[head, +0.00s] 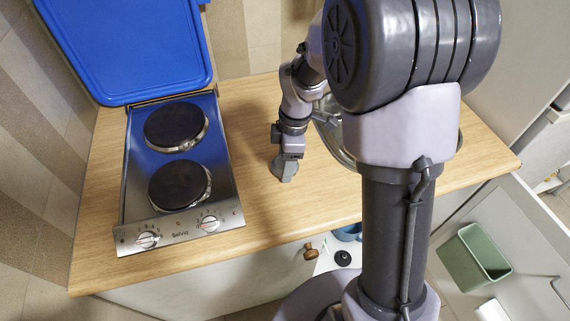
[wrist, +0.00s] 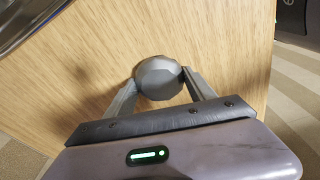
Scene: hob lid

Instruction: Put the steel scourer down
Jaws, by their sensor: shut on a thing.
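The steel scourer (wrist: 160,78) is a grey, faceted ball between the fingertips of my gripper (wrist: 158,88) in the wrist view. Both fingers touch its sides, so my gripper is shut on it. In the head view my gripper (head: 284,172) points down over the wooden worktop, to the right of the hob. The scourer is hard to make out there. I cannot tell whether it touches the wood or hangs just above it.
The two-plate hob (head: 180,170) stands on the left of the worktop (head: 265,205), its blue lid (head: 130,50) raised. A sink (head: 335,135) is partly hidden behind my arm. Bare wood lies between hob and gripper. A green bin (head: 474,258) is at the lower right.

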